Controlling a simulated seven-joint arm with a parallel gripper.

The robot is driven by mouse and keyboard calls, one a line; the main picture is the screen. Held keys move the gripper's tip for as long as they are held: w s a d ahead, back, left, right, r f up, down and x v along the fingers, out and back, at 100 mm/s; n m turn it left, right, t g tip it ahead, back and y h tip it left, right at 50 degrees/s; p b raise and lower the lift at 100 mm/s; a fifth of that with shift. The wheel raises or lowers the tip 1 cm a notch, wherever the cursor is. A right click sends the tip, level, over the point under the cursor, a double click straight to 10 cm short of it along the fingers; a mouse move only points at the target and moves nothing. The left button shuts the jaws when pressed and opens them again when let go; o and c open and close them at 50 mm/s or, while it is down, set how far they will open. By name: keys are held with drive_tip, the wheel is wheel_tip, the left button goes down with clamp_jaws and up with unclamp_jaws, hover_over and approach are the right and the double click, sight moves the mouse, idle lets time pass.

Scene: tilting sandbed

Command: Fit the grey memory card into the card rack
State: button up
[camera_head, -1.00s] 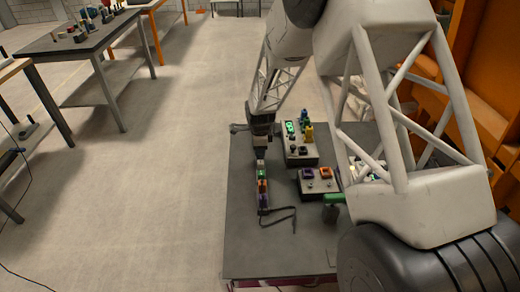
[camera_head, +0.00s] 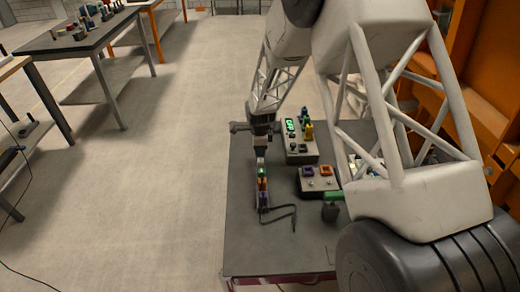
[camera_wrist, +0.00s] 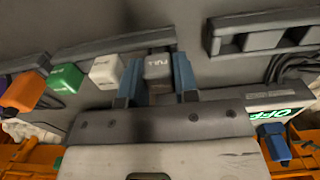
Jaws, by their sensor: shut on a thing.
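The grey memory card (camera_wrist: 158,66), with pale lettering on its end, is between the two blue fingers of my gripper (camera_wrist: 158,82) in the wrist view. My gripper is shut on it. The card rack (camera_wrist: 125,41) is a dark grey rail behind the card. White (camera_wrist: 105,70), green (camera_wrist: 66,78) and orange (camera_wrist: 24,90) cards stand in a row along it, left of the grey card. The grey card is at the rail's right end; its lower part is hidden, so I cannot tell whether it is seated. In the head view my gripper (camera_head: 262,148) is above the rack's far end.
Another grey slotted frame (camera_wrist: 263,38) is at the upper right of the wrist view. A box with a lit green display (camera_head: 291,126) and a box with purple and orange parts (camera_head: 318,181) stand right of the rack. A black cable (camera_head: 285,209) lies near its front.

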drive_tip(key=shift+f, duration=0.55)
drive_tip(key=o, duration=1.4)
drive_tip(key=shift+c, duration=0.2)
drive_tip(key=shift+o, duration=0.8)
drive_tip(key=shift+f, duration=0.1)
drive_tip(key=shift+s, duration=0.1)
drive_tip(key=shift+r, duration=4.1)
